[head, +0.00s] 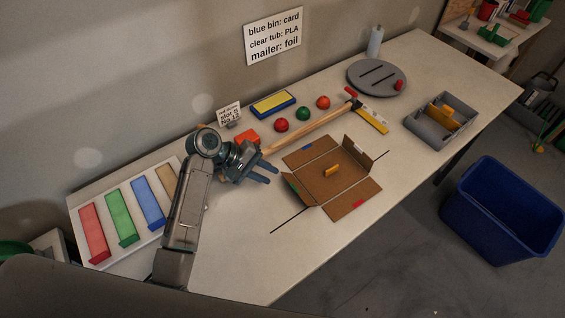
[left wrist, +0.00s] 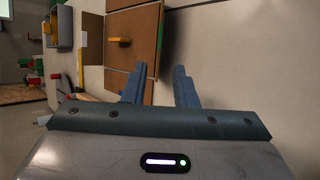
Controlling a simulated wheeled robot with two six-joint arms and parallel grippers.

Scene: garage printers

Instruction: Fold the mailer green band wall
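The cardboard mailer (head: 325,187) lies open on the workbench, with a small orange-yellow block (head: 332,169) on its floor. Its wall with the green band (head: 291,187) is on the left side and looks tilted partly up. The flaps with the blue mark (head: 308,147) and the red mark (head: 359,203) lie out flat. The far right wall (head: 359,154) stands up. My left gripper (head: 272,173) is open and empty, just left of the green band wall. The left wrist view shows its spread fingers (left wrist: 158,85) beside the green band (left wrist: 160,32). My right gripper is not in view.
A hammer (head: 310,132), red and green balls (head: 303,114) and a yellow-blue pad (head: 273,103) lie behind the mailer. A grey divided bin (head: 418,130) is at right; a blue bin (head: 484,212) stands on the floor. Coloured strips (head: 122,218) lie left. The front bench is clear.

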